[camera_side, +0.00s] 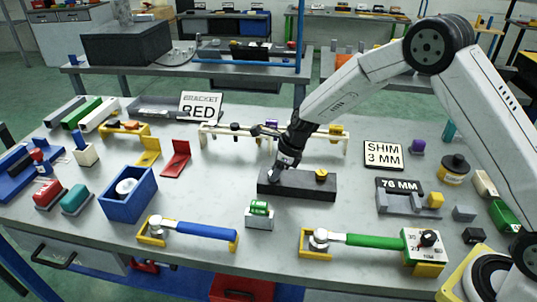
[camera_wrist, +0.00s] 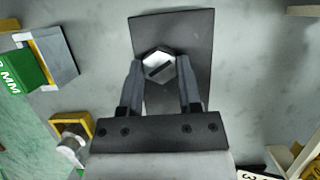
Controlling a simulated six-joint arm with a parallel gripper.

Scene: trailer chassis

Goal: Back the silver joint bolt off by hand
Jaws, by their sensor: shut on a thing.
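The silver joint bolt (camera_wrist: 158,68) has a hex head with a dark slot across it, seen from above in the wrist view. It stands in a dark joint block (camera_wrist: 188,28), which lies on the bench and also shows in the side view (camera_side: 297,190). A yellow bolt (camera_side: 321,174) sits at the block's right end. My gripper (camera_side: 283,162) points down over the block's left end. Its two fingers are shut on the silver bolt's head, one on each side. In the side view my gripper mostly hides this bolt.
A small green-topped block (camera_side: 259,213) stands in front of the joint block. A blue-handled wrench (camera_side: 200,230) and a green-handled wrench (camera_side: 370,241) lie nearer the front edge. A pale rail with pegs (camera_side: 220,131) stands behind.

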